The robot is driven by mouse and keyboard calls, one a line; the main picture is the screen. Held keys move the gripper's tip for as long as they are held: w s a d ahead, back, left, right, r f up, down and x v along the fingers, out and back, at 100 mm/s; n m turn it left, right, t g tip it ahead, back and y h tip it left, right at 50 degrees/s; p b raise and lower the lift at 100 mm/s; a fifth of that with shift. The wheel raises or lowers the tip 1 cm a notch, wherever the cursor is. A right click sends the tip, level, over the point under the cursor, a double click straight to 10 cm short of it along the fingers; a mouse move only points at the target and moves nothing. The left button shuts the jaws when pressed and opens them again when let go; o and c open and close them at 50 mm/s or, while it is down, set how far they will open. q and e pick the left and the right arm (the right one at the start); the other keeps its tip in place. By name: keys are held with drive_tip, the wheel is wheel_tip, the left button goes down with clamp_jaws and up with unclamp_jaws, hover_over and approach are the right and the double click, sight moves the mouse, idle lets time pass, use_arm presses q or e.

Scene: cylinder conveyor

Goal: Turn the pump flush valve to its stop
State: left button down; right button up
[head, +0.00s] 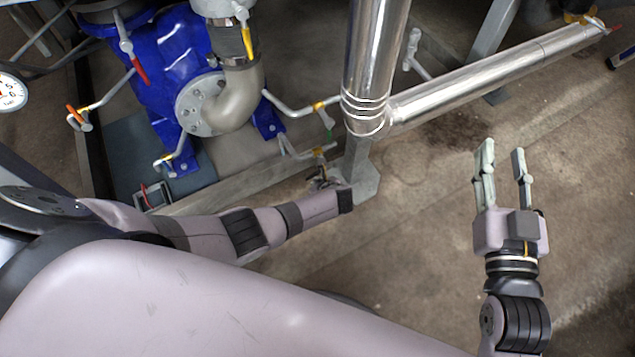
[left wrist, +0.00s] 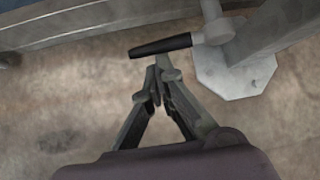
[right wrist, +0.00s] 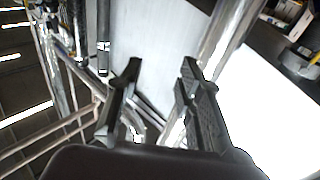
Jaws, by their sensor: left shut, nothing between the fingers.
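A valve with a black lever handle (left wrist: 160,47) shows in the left wrist view, beside a pipe post with a pale base plate (left wrist: 236,75). My left gripper (left wrist: 157,75) is shut and empty, its fingertips just below the handle; I cannot tell whether they touch it. In the head view my left gripper (head: 322,178) is near the foot of the silver pipe, small and partly hidden by its own wrist. The blue pump (head: 165,70) carries several small valves; I cannot tell which is the flush valve. My right gripper (head: 502,152) is open and empty above the floor.
A large silver pipe (head: 375,50) stands upright, with a branch (head: 490,80) running to the upper right. A steel beam (head: 235,180) lies along the floor. A pressure gauge (head: 12,92) is at the left edge. Floor around my right gripper is clear.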

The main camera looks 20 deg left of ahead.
drive_tip(key=shift+s+d+f+g+h+p, duration=0.2)
drive_tip(key=shift+f+g, duration=0.35)
drive_tip(key=shift+f, duration=0.4)
drive_tip(key=shift+s+d+f+g+h+p, duration=0.1)
drive_tip(key=shift+d+f+g+h+p, duration=0.1)
drive_tip(key=shift+f+g, duration=0.55)
drive_tip(key=shift+s+d+f+g+h+p, duration=0.15)
drive_tip(key=shift+f+g, duration=0.25)
drive_tip(key=shift+f, duration=0.7)
